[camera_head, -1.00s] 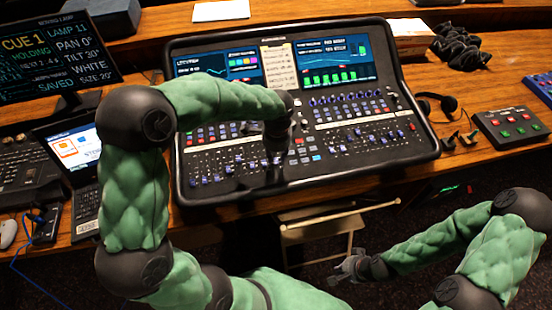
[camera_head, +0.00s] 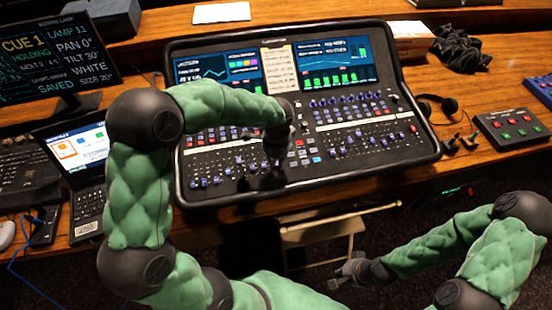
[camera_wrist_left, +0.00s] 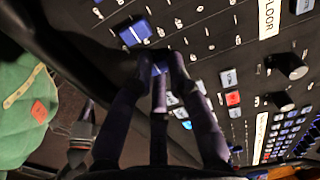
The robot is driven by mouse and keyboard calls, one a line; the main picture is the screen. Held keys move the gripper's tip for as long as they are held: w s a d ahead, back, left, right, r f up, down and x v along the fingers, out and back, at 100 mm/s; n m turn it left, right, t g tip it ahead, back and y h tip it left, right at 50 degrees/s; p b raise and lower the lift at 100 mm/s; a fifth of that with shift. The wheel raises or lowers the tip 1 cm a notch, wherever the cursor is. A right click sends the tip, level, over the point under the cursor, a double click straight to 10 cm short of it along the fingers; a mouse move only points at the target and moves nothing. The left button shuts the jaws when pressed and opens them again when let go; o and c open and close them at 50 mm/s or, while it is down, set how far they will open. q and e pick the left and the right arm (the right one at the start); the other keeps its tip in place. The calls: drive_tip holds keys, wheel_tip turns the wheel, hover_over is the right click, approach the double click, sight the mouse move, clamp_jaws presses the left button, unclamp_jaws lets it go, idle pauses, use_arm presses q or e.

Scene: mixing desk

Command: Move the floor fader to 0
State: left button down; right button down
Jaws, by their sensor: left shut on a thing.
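The mixing desk (camera_head: 330,172) stands on the wooden table, with rows of blue-capped faders across its lower half. My left gripper (camera_head: 274,168) reaches down onto the desk, right of the left fader bank. In the left wrist view my left gripper (camera_wrist_left: 160,66) is shut on a blue fader cap (camera_wrist_left: 160,68), which its fingertips partly hide. A white label reading FLOOR (camera_wrist_left: 268,18) lies up and right of it; the frames do not make clear which fader it names. My right gripper (camera_head: 350,270) hangs away from the desk at the lower right; its jaw opening is too small to judge.
Another blue fader cap (camera_wrist_left: 135,32) sits close to the held one. Knobs (camera_wrist_left: 292,66) and lit buttons (camera_wrist_left: 232,98) lie to its right. A laptop (camera_head: 80,150) stands left of the desk; headphones (camera_head: 448,104) and a button box (camera_head: 512,128) lie right.

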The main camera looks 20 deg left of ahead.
use_arm(q)
drive_tip(key=w+a, duration=0.1)
drive_tip(key=w+a+p, duration=0.2)
drive_tip(key=w, duration=0.1)
drive_tip(key=shift+w+r, duration=0.1)
drive_tip(key=shift+r, duration=0.15)
drive_tip(key=c, duration=1.4)
unclamp_jaws()
drive_tip(key=shift+o, duration=0.2)
drive_tip(key=shift+r, duration=0.1)
wheel_tip(320, 180, up, 12)
drive_tip(key=s, duration=0.1)
drive_tip(key=shift+d, duration=0.35)
drive_tip(key=shift+s+f, duration=0.1)
drive_tip(key=shift+f, duration=0.15)
